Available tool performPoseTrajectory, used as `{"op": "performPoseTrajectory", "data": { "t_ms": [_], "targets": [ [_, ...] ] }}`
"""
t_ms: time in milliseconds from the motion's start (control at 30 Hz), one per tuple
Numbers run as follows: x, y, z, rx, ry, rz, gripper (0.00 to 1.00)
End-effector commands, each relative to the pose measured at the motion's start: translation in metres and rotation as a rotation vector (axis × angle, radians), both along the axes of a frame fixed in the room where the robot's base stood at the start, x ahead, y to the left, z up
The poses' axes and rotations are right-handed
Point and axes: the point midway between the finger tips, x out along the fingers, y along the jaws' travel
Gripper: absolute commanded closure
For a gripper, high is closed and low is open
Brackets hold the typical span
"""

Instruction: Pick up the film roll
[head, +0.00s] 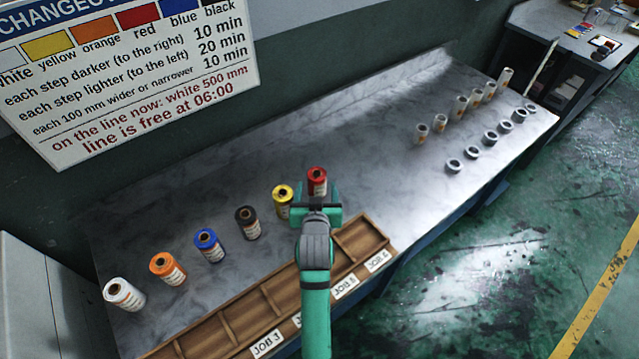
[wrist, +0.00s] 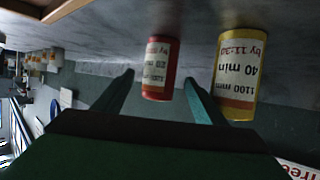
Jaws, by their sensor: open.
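Several film rolls stand upright in a row on the grey table: white (head: 124,294), orange (head: 167,268), blue (head: 209,245), black (head: 247,223), yellow (head: 283,201) and red (head: 317,181). My gripper (head: 320,207) is open at the red roll, at the right end of the row. In the wrist view the red roll (wrist: 160,68) shows between the two open fingers of my gripper (wrist: 159,78), with a gap on each side. The yellow roll (wrist: 238,72) stands just outside the right finger there. The red roll's lower part is hidden by my gripper in the head view.
A wooden tray (head: 225,334) with compartments and JOB labels lies along the table's front edge, below my arm. Small pale cylinders (head: 461,106) and grey rings (head: 490,138) stand at the far right. A changeover sign (head: 130,70) hangs on the wall. The table's middle is clear.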

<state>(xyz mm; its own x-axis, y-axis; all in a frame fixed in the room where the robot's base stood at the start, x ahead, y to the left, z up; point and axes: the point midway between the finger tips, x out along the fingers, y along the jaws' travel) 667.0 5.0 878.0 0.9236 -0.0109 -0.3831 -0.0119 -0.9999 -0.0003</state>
Motion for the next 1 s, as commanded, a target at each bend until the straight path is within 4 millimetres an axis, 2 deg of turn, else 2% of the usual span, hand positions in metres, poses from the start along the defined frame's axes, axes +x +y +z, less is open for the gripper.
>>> {"op": "performPoseTrajectory", "data": {
  "t_ms": [133,300,600,667,800,833,1000],
  "targets": [
    [0.022,-0.001,-0.005,0.000,-0.001,-0.001,0.35],
    [0.039,-0.001,-0.012,-0.001,0.000,-0.002,0.35],
    [0.043,-0.001,-0.014,-0.001,-0.001,-0.002,0.35],
    [0.043,-0.001,-0.014,-0.001,-0.001,-0.002,0.47],
    [0.043,-0.001,-0.014,0.000,-0.001,-0.002,0.81],
    [0.043,-0.001,-0.014,0.000,-0.001,-0.002,0.83],
    [0.043,-0.002,-0.013,0.000,-0.002,-0.002,0.84]
  ]
}}
